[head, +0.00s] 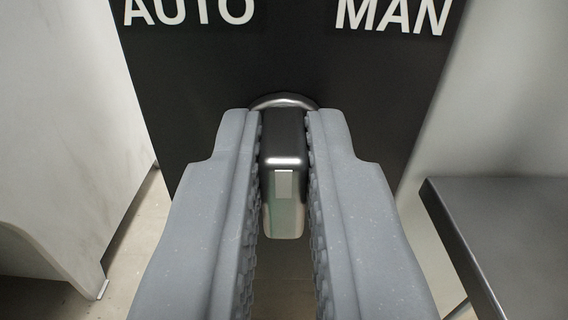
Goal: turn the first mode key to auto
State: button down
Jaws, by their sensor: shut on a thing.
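The mode key (284,150) is a dark metal block with a pale stripe down its near face, set in a round silver collar (283,101) on a black panel (180,70). White labels read AUTO (188,11) at the upper left and MAN (394,15) at the upper right. My gripper (284,125) is shut on the key, with one grey ridged finger on each side. The key looks about straight in this view. Which label it points to I cannot tell. The fingers hide its sides.
A dark grey flat surface with a front edge (500,215) stands at the right, close to my right finger. A pale curved panel (50,130) stands at the left. Light floor (140,250) shows between it and my left finger.

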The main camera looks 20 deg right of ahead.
jog(key=n, duration=0.2)
jog(key=n+b, duration=0.1)
jog(key=n, duration=0.2)
jog(key=shift+a+n, duration=0.2)
jog(key=shift+n, duration=0.1)
jog(key=shift+w, duration=0.1)
dwell(0.4)
jog(key=c, duration=1.5)
grip_release()
jog(key=shift+f, duration=0.1)
jog(key=p+v, duration=0.8)
jog(key=v, duration=0.5)
jog(key=shift+s+a, duration=0.2)
jog(key=shift+s, duration=0.1)
